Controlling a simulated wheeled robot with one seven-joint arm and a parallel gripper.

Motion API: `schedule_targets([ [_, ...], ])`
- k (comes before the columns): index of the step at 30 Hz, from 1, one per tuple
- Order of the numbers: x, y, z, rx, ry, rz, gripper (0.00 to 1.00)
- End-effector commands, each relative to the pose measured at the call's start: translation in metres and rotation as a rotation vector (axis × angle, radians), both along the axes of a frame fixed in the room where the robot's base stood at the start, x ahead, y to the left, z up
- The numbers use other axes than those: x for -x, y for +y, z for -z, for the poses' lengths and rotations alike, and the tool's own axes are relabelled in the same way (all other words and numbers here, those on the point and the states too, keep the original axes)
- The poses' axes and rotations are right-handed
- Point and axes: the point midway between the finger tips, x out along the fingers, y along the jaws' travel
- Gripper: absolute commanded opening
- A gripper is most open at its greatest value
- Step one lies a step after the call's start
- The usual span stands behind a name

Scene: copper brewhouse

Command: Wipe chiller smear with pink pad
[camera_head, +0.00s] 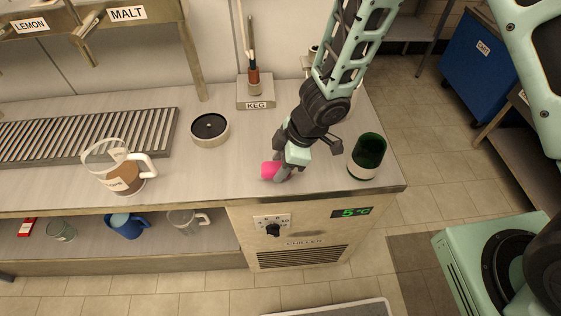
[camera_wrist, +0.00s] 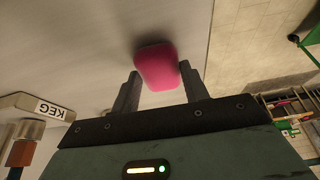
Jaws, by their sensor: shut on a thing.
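The pink pad (camera_head: 270,171) is between the fingers of my gripper (camera_head: 281,172), low over the right part of the worktop. In the wrist view the pink pad (camera_wrist: 157,67) sits between the two dark fingertips (camera_wrist: 158,88), and the gripper is shut on it. The pad is at or very near the counter surface; I cannot tell whether it touches. The chiller (camera_head: 310,232) is built in under the right end of the counter, with a dial and a green 5 °C display. No smear can be made out; the gripper and pad hide part of the top.
A dark green cup (camera_head: 368,157) stands just right of my gripper near the counter edge. A round tin (camera_head: 210,130), a mug (camera_head: 120,168) and a metal grate (camera_head: 85,138) are to the left. The KEG holder (camera_head: 256,92) stands behind. Bare counter lies between tin and gripper.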

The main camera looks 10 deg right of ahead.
Motion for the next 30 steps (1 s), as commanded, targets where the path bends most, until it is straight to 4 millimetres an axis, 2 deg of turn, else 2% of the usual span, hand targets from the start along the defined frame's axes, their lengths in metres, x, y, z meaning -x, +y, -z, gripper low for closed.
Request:
schedule_targets([
  [5, 0.0, 0.0, -0.006, 0.0, 0.0, 0.0, 0.18],
  [30, 0.0, 0.0, -0.08, 0.0, 0.0, 0.001, 0.18],
])
